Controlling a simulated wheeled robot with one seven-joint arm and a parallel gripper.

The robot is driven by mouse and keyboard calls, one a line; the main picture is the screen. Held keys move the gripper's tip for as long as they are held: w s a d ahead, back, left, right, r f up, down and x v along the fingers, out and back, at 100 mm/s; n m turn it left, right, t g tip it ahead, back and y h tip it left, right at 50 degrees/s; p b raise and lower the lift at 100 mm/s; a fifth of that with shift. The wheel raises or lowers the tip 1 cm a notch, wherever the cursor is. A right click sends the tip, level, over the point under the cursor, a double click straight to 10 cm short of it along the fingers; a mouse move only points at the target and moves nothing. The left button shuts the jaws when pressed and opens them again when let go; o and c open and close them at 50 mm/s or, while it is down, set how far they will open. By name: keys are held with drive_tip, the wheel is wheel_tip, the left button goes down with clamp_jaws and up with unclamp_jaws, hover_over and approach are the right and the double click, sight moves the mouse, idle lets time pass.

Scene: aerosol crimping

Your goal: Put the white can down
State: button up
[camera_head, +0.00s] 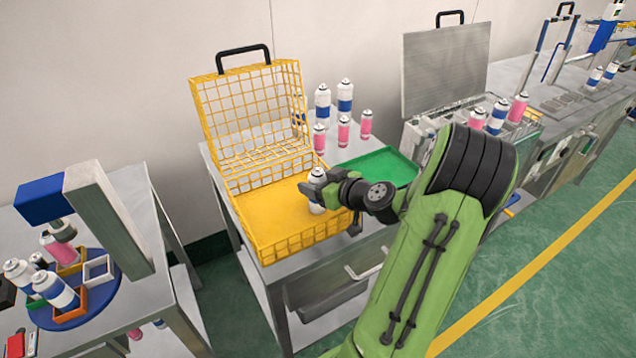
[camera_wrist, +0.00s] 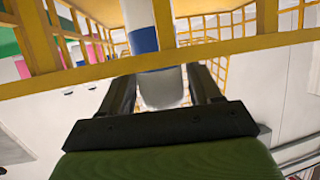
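The white can (camera_head: 316,207) is upright at the right side of the open yellow wire basket (camera_head: 262,248), partly hidden by my gripper (camera_head: 322,187). In the wrist view the can (camera_wrist: 143,40) shows a blue band and stands beyond the basket's yellow rim (camera_wrist: 240,45), so it is inside the basket. The two dark fingers of my gripper (camera_wrist: 163,88) lie on either side of the can's grey end and look closed on it. Whether the can's base touches the basket floor I cannot tell.
Behind the basket stand several pink and white-blue cans (camera_head: 343,131). A green tray (camera_head: 385,166) lies right of it. The basket's raised lid (camera_head: 247,105) stands at the back. A round blue fixture (camera_head: 97,300) with cans is at the left, and a grey case (camera_head: 445,70) at the right.

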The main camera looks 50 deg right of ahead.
drive_tip(key=shift+o, duration=0.9)
